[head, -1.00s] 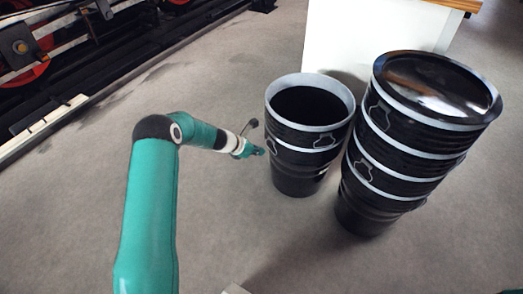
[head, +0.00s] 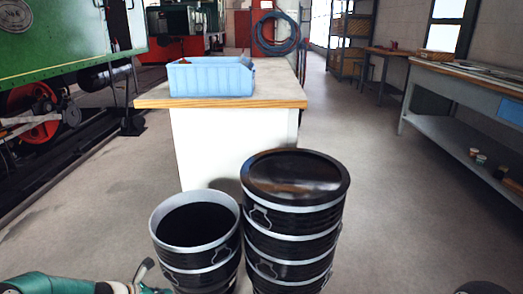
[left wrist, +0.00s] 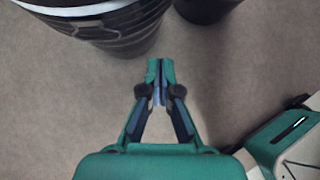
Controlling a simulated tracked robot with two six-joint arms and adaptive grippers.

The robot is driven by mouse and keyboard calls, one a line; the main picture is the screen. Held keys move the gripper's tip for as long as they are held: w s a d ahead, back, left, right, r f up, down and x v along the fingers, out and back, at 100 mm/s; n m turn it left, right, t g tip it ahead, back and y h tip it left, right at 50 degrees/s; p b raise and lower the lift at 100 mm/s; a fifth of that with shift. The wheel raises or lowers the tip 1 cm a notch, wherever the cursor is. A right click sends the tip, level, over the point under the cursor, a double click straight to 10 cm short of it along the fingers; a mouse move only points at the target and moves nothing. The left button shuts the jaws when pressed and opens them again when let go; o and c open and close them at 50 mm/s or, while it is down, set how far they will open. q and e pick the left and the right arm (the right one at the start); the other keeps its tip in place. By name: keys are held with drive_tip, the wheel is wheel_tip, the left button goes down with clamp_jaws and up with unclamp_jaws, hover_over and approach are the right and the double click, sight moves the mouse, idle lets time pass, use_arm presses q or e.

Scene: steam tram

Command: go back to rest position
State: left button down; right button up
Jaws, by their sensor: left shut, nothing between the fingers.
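My left gripper (left wrist: 160,72) is shut and empty, its fingertips together over bare floor in the left wrist view. In the head view my left arm lies along the bottom left edge, with the gripper (head: 148,284) low beside the open black bin. My right gripper is not in view; a dark rounded shape at the bottom right corner of the head view is too cut off to identify.
An open black bin (head: 165,236) with pale bands stands beside a taller, closed black stack (head: 290,245). Behind is a white counter (head: 215,150) bearing a blue crate (head: 212,82). A green locomotive (head: 60,38) is left; a workbench (head: 455,85) right.

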use_arm(q)
drive_tip(key=s+d+f+m+g+h, duration=0.1)
drive_tip(key=s+d+f+m+g, duration=0.3)
drive_tip(key=s+d, duration=0.45)
drive_tip(key=s+d+f+m+g+y, duration=0.1)
drive_tip(key=s+d+f+m, duration=0.1)
drive_tip(key=s+d+m, duration=0.35)
drive_tip(key=s+d+f+m+g, duration=0.2)
drive_tip(key=s+f+m, duration=0.1)
drive_tip(key=s+m, duration=0.5)
drive_tip(key=s+d+f+m+g+y, duration=0.1)
drive_tip(key=s+d+f+m, duration=0.15)
drive_tip(key=s+m, duration=0.5)
wheel_tip(320, 180, up, 35)
drive_tip(key=d+m+t+p, duration=0.1)
drive_tip(key=m+p, duration=0.2)
drive_tip(key=p, duration=3.1)
drive_tip(key=shift+w+f, duration=0.15)
drive_tip(key=shift+f, duration=0.05)
drive_tip(key=shift+d, duration=0.15)
